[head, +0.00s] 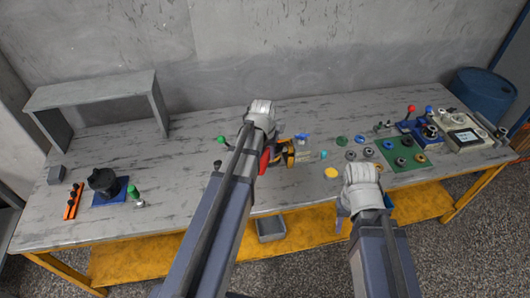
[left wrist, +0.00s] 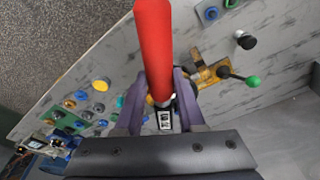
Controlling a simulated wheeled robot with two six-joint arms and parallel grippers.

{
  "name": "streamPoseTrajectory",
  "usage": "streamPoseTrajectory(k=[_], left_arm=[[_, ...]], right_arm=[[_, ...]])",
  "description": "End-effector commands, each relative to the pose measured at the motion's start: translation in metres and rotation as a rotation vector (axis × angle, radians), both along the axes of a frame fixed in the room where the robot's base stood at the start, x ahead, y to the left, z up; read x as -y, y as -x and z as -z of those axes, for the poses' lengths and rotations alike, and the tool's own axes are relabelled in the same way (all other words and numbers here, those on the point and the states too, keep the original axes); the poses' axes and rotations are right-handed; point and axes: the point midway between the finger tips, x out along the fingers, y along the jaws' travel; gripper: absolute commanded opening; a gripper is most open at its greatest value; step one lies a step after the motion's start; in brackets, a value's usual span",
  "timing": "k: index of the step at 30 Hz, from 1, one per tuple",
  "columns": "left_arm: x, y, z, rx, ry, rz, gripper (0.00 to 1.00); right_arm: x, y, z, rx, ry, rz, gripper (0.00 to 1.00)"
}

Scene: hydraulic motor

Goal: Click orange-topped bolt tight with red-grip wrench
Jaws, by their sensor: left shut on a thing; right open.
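A wrench with a red grip (left wrist: 154,45) is held in my left gripper (left wrist: 158,92). In the left wrist view the red grip rises between the two fingers, with a metal part below it. In the head view part of the red grip (head: 264,161) shows beside my left arm, left of a yellow-orange fixture (head: 289,155). The fixture also shows right of the fingers in the left wrist view (left wrist: 206,72). I cannot make out the orange-topped bolt clearly. My right gripper (head: 361,178) is open over the table's front; its fingers are mostly hidden.
A yellow disc (head: 331,172) lies left of my right gripper. A green board (head: 402,153) with several round parts and a device with a dial (head: 462,134) stand at right. A black part on a blue base (head: 106,188) and an orange rack (head: 73,203) stand at left.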

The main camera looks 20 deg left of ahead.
Motion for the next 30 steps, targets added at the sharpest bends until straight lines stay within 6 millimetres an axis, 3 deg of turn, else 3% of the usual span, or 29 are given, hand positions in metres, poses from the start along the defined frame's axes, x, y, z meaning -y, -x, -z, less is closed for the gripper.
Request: streamPoseTrajectory(k=[8, 21, 30], left_arm=[[0.000, 0.000, 0.010, 0.001, 0.000, 0.000, 0.00], [0.000, 0.000, 0.050, 0.001, 0.000, 0.000, 0.00], [0.000, 0.000, 0.054, 0.001, 0.000, 0.000, 0.00]], right_arm=[[0.000, 0.000, 0.010, 0.000, 0.000, -0.002, 0.44], [0.000, 0.000, 0.050, 0.000, 0.002, -0.009, 0.44], [0.000, 0.000, 0.054, -0.001, 0.002, -0.011, 0.44]])
